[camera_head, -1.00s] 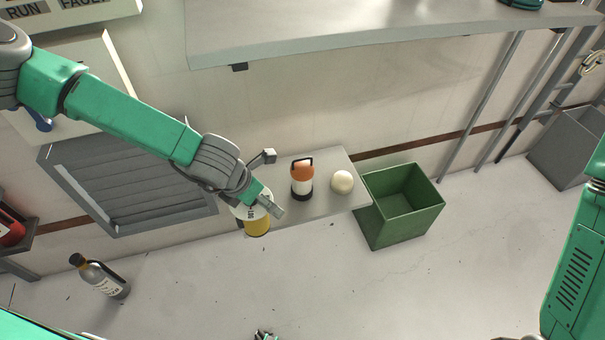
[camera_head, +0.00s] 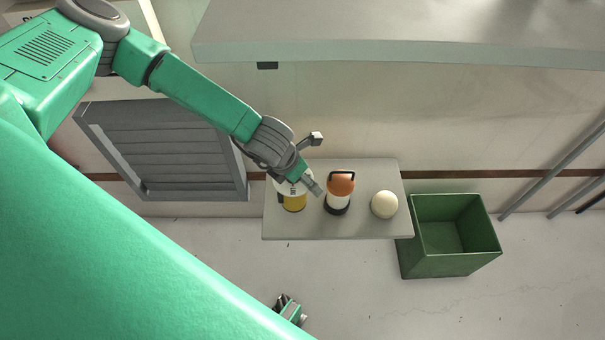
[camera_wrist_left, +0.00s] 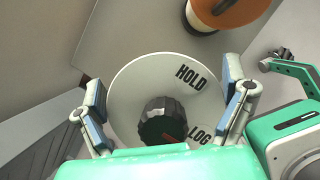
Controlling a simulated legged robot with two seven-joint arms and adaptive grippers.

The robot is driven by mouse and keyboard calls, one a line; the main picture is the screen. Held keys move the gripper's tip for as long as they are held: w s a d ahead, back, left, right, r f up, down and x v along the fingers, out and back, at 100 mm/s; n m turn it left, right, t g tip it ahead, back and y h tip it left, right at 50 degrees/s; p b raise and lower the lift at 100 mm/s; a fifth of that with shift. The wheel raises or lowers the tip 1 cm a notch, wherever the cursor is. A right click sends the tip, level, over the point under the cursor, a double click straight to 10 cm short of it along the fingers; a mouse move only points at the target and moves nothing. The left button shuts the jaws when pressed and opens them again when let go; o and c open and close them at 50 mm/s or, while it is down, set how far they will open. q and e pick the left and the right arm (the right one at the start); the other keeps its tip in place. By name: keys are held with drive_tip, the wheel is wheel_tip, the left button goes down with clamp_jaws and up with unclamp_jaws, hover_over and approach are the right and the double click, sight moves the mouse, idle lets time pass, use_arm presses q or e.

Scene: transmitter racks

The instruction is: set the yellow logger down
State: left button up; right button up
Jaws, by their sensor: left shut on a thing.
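The yellow logger (camera_head: 294,204) is a short cylinder with a yellow side and a broad white top. My left gripper (camera_head: 315,188) is shut on it over the left end of a small grey shelf (camera_head: 372,228). I cannot tell whether its base touches the shelf. In the left wrist view, the logger's white top (camera_wrist_left: 190,98) carries a black knob and dark lettering, with the fingers of my left gripper (camera_wrist_left: 168,112) on either side. What seems to be my right gripper (camera_head: 290,308) shows low in the head view, mostly hidden by my green body.
An orange and white lantern (camera_head: 340,187) stands just right of the logger, with a cream ball (camera_head: 384,204) beyond it. A green bin (camera_head: 448,262) is on the floor right of the shelf. A larger grey ledge (camera_head: 400,35) hangs above. A louvred grey panel (camera_head: 165,150) is left.

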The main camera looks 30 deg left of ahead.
use_arm(q)
drive_tip(key=f, duration=0.2)
drive_tip(key=f+b, duration=0.1)
drive_tip(key=shift+a+f, duration=0.25)
drive_tip(key=shift+f, duration=0.05)
drive_tip(key=shift+a, duration=0.15)
drive_tip(key=o, duration=1.1)
drive_tip(key=shift+s, duration=0.1)
drive_tip(key=shift+o, duration=0.2)
drive_tip(key=shift+r, duration=0.1)
drive_tip(key=shift+d, duration=0.2)
drive_tip(key=shift+r, duration=0.35)
drive_tip(key=p+v, duration=0.3)
drive_tip(key=v, duration=0.7)
drive_tip(key=shift+s+a+r+p, duration=0.1)
drive_tip(key=shift+a+r+p, duration=0.1)
drive_tip(key=shift+p, duration=0.1)
drive_tip(key=shift+s+r, duration=0.25)
drive_tip(key=shift+r, duration=0.15)
